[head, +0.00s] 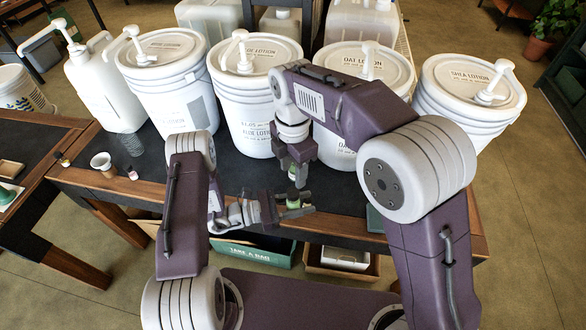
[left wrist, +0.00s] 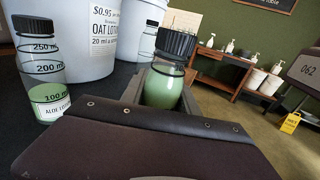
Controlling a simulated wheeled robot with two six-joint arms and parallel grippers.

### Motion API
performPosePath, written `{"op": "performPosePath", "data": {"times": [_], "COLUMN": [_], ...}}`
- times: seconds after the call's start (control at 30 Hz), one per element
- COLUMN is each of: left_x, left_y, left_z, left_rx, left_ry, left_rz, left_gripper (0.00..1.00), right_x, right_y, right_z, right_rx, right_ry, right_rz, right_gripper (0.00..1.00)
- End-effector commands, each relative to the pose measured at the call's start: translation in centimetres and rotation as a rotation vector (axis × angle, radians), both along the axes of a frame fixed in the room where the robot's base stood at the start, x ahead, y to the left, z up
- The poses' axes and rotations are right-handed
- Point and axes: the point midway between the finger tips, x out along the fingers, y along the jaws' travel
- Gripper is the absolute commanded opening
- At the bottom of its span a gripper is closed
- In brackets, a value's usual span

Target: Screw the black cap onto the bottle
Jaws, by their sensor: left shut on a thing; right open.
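My left gripper (head: 285,212) is shut on a small clear bottle of green liquid (head: 293,204) near the table's front edge. In the left wrist view this bottle (left wrist: 163,87) stands upright between the fingers, with a ribbed black cap (left wrist: 176,43) on its top. I cannot tell whether the cap is tight. My right gripper (head: 299,172) is open, pointing down just above the held bottle, with nothing clearly between its fingers. A second bottle (left wrist: 42,75), with volume marks, an aloe label and a dark cap, stands to the left in the left wrist view.
Several white pump buckets (head: 255,125) line the back of the dark table (head: 240,179). A small cup (head: 102,162) stands at the left. A green box (head: 255,251) sits below the front edge. Another clear bottle (left wrist: 147,42) stands behind the held one.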

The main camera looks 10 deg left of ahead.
Motion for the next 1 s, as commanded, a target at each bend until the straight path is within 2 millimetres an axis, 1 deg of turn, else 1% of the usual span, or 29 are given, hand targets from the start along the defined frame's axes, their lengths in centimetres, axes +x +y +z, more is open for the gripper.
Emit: {"op": "performPosePath", "data": {"times": [0.17,0.27,0.5,0.6,0.7,0.8,1.0], "left_x": [0.0,0.0,0.0,0.0,0.0,0.0,0.0], "left_y": [0.0,0.0,0.0,0.0,0.0,0.0,0.0], "left_z": [0.0,0.0,0.0,0.0,0.0,0.0,0.0], "left_rx": [0.000,0.000,0.000,-0.001,-0.001,0.000,-0.001], "left_ry": [0.000,0.000,0.000,0.000,0.000,0.000,0.000], "left_rz": [0.000,0.000,0.000,0.000,0.000,0.000,0.000], "left_gripper": [0.00,0.00,0.00,0.00,0.00,0.00,0.00], "right_x": [0.0,-0.1,-0.1,-0.1,-0.1,0.0,0.0], "right_y": [0.0,0.0,-0.1,-0.1,0.0,0.0,0.0], "right_z": [-0.2,-1.0,-5.1,-6.5,-7.4,-7.9,-8.1], "right_rx": [-0.001,-0.003,-0.003,-0.003,-0.002,-0.001,-0.001], "right_ry": [0.001,0.003,0.004,0.004,0.002,0.001,0.001], "right_rz": [-0.001,-0.002,-0.002,-0.002,-0.003,-0.003,-0.003], "right_gripper": [0.48,0.48,0.48,0.48,0.48,0.48,0.48]}}
